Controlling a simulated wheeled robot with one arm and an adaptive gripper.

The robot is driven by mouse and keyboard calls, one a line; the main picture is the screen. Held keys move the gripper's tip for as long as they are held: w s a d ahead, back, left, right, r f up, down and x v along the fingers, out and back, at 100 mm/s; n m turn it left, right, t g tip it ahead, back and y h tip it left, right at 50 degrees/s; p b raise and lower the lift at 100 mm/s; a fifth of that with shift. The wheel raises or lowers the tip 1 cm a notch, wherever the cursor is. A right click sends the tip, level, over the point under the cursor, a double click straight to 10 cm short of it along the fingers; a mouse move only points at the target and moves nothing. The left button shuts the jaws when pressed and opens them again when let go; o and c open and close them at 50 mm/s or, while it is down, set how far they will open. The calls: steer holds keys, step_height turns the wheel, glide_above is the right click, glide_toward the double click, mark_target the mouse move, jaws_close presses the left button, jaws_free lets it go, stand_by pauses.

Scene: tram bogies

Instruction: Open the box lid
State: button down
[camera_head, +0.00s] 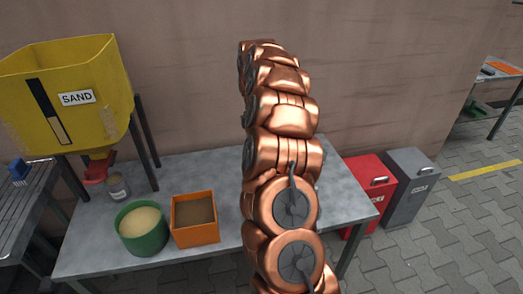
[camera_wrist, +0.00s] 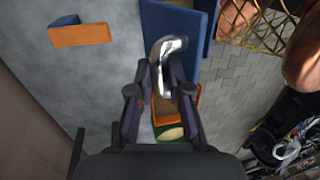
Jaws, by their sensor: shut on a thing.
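A red box (camera_head: 368,186) and a grey box (camera_head: 411,184) stand on the floor right of the table. Each has a handle on top and looks shut. My gripper (camera_wrist: 165,85) shows in the wrist view, shut on a curved silver metal piece (camera_wrist: 167,47) that sticks out past the fingertips. I cannot tell whether this piece belongs to a lid. In the head view my copper arm hides the gripper and what it holds.
On the grey table (camera_head: 205,165) stand an orange box (camera_head: 194,218) with brown contents, a green sand bucket (camera_head: 143,229) and a can (camera_head: 117,187). A yellow sand hopper (camera_head: 72,90) is at left. The wrist view shows a blue panel (camera_wrist: 207,30) and an orange-and-blue object (camera_wrist: 80,35).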

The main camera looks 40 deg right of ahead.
steer(key=shift+w+d+f, duration=0.2)
steer(key=shift+w+f, duration=0.05)
steer(key=shift+w, duration=0.5)
steer(key=shift+d, duration=0.1)
steer(key=c, duration=1.1)
jaws_free()
steer(key=shift+r, duration=0.1)
steer(key=shift+d, duration=0.1)
steer(key=v, duration=0.7)
steer(key=shift+r, duration=0.25)
